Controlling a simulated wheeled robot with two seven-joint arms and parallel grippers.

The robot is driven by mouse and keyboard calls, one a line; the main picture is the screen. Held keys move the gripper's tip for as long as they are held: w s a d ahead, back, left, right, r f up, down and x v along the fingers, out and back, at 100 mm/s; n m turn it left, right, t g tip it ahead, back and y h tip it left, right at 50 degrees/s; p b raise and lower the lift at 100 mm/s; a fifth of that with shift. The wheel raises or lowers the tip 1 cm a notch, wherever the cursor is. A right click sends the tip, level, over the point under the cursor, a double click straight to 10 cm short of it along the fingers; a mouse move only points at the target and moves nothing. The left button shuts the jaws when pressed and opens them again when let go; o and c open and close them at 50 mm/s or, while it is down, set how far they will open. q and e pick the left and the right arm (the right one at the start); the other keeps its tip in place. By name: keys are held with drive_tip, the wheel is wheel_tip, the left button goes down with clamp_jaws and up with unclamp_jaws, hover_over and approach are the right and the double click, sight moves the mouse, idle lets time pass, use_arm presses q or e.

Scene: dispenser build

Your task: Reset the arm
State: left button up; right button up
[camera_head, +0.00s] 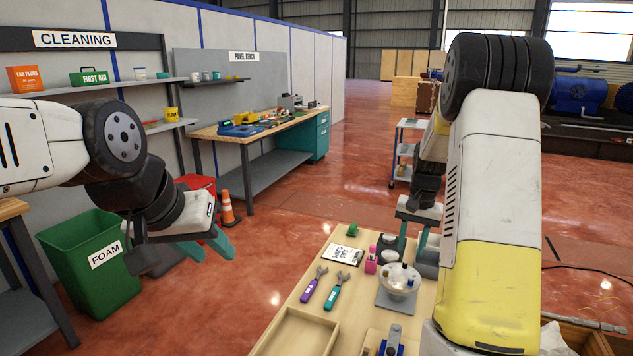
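My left arm comes in from the left, and its gripper (206,247) hangs over the floor in front of the green FOAM bin. Its two teal fingers look apart, with nothing between them. My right arm fills the right side of the view. Its gripper (413,238) points down over the back of the wooden table (289,338), behind a white bowl (400,280) with small parts. Its teal fingers look apart and I see nothing held. The right finger is partly hidden by my own arm.
On the table lie a purple wrench (313,285), a teal wrench (338,290), a printed card (343,255) and a pink bottle (371,262). A green bin (95,275) and an orange cone (229,208) stand on the floor. The red floor between bin and table is clear.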

drive_tip(key=s+a+r+n+t+y, duration=0.1)
drive_tip(key=s+a+r, duration=0.4)
drive_tip(key=s+r, duration=0.15)
drive_tip(key=s+a+r+n+t, duration=0.2)
drive_tip(key=s+a+r, duration=0.25)
drive_tip(key=r, duration=0.35)
drive_tip(key=s+a+r+n+t, duration=0.1)
drive_tip(key=s+a, duration=0.1)
drive_tip(key=s, duration=0.5)
drive_tip(key=s+a+r+n+t, duration=0.1)
drive_tip(key=s+a+r, duration=0.1)
drive_tip(key=s, duration=0.5)
drive_tip(key=shift+s+a+r+n+y, duration=0.3)
drive_tip(key=shift+s+a+n+y, duration=0.1)
drive_tip(key=shift+a, duration=0.45)
